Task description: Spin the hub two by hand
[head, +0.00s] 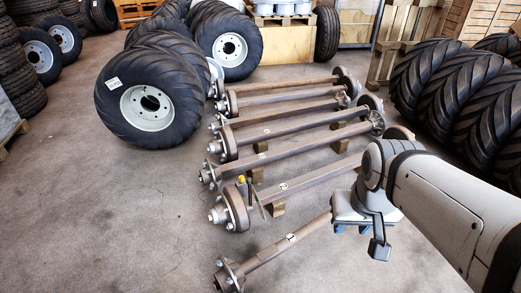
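An axle with a round label that looks like a 2 (284,186) lies on wooden blocks, running from lower left to upper right. The rusty hub (232,208) at its left end has several studs facing left. A yellow-topped tool or lever (241,180) stands beside this hub. My gripper (352,229) hangs at the right, over the right part of the nearest axle, labelled 1 (291,238), well apart from the hub at the left end of axle two. Small blue parts show under its grey body. Whether its fingers are open or shut is unclear.
More axles (290,148) lie parallel behind. A wheel with a white rim (147,107) stands at the upper left, with further tyres behind. Large tyres (470,100) line the right side. The concrete floor (110,215) left of the hubs is clear.

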